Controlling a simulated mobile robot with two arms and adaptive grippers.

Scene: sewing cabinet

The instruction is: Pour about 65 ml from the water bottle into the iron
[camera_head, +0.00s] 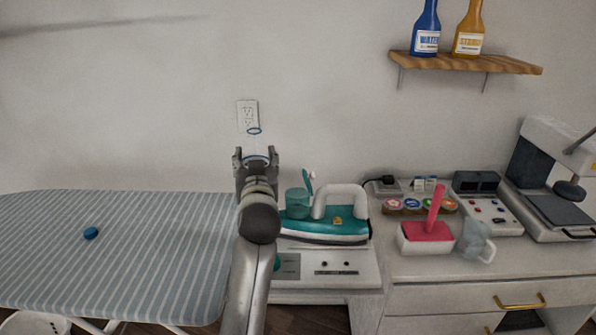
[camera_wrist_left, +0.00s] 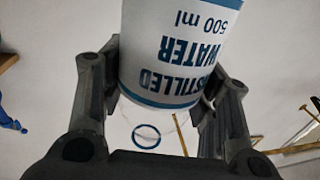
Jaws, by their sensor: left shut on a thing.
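My left gripper (camera_head: 256,158) is shut on the water bottle (camera_wrist_left: 180,50), whose label reads "Distilled Water 500 ml" in the left wrist view. In the head view only the clear top of the bottle and its blue ring (camera_head: 254,131) show above the fingers; the gripper hides the rest. The bottle looks roughly upright, and its water level cannot be seen. The teal and white iron (camera_head: 330,224) sits on a white base just right of the gripper. Its small teal tank part (camera_head: 298,203) has a raised flap (camera_head: 309,182). My right gripper is not in view.
A blue cap (camera_head: 91,233) lies on the striped ironing board (camera_head: 150,270). Right of the iron are a red-and-white box (camera_head: 428,240), a clear jug (camera_head: 474,242) and a sewing machine (camera_head: 545,180). A wooden shelf (camera_head: 510,65) holds blue and yellow bottles.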

